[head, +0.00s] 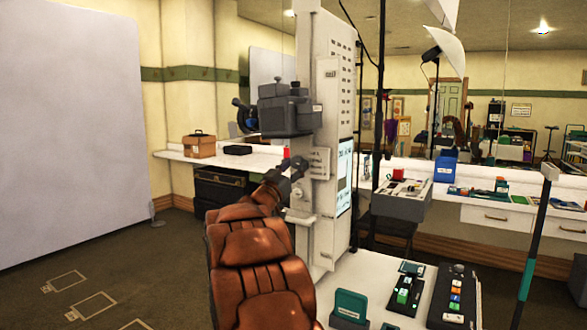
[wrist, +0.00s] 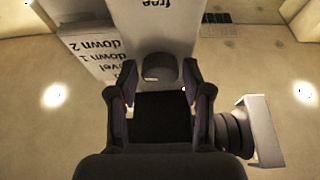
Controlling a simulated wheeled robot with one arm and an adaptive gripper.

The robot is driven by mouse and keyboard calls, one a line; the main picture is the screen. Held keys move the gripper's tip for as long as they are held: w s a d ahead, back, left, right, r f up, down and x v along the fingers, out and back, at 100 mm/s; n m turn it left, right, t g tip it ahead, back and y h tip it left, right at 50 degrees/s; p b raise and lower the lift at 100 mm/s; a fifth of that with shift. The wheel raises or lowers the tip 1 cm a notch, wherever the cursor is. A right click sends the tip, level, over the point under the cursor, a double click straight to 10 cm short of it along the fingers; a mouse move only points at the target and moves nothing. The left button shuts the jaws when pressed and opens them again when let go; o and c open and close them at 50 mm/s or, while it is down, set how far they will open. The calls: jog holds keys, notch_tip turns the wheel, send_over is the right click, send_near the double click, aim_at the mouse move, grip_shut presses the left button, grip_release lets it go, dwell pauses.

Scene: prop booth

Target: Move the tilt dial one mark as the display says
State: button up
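The tilt dial appears to be the grey rounded knob (wrist: 160,68) in the wrist view, under a white plate with the upside-down word "free". A side panel (wrist: 95,55) reads "level", "down 1" and "down 2" upside down. My gripper (wrist: 160,88) has its fingers spread on either side of the knob, with gaps showing. In the head view my gripper (head: 297,166) is at the white column (head: 330,110), beside a small plate (head: 319,163), and hides the dial. The lit display (head: 344,175) is on the column's right face; its text is too small to read.
A grey camera (head: 287,108) is mounted on the column above my gripper. A white table (head: 375,275) with button boxes stands at the front right. A grey control box (head: 402,200) is behind it. Open floor lies at the left, before a pale panel (head: 65,130).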

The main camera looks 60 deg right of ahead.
jog(key=c, duration=0.8)
jog(key=shift+o, duration=0.2)
jog(key=n+p, duration=0.1)
jog(key=p, duration=0.1)
jog(key=n+t+p, duration=0.1)
jog(key=p, duration=0.1)
jog(key=shift+s+r+n+t, duration=0.1)
jog(key=shift+r+n+t, duration=0.2)
jog(key=shift+n, duration=0.1)
jog(key=shift+f+n+t+y+p, duration=0.1)
jog(key=shift+n+t+y+p, duration=0.3)
jog(key=shift+n+p, duration=0.7)
jog(key=shift+f+n+t, duration=0.1)
jog(key=shift+n+t, duration=0.2)
jog(key=shift+f, duration=0.1)
jog(key=o, duration=1.1)
jog(key=shift+o, duration=0.2)
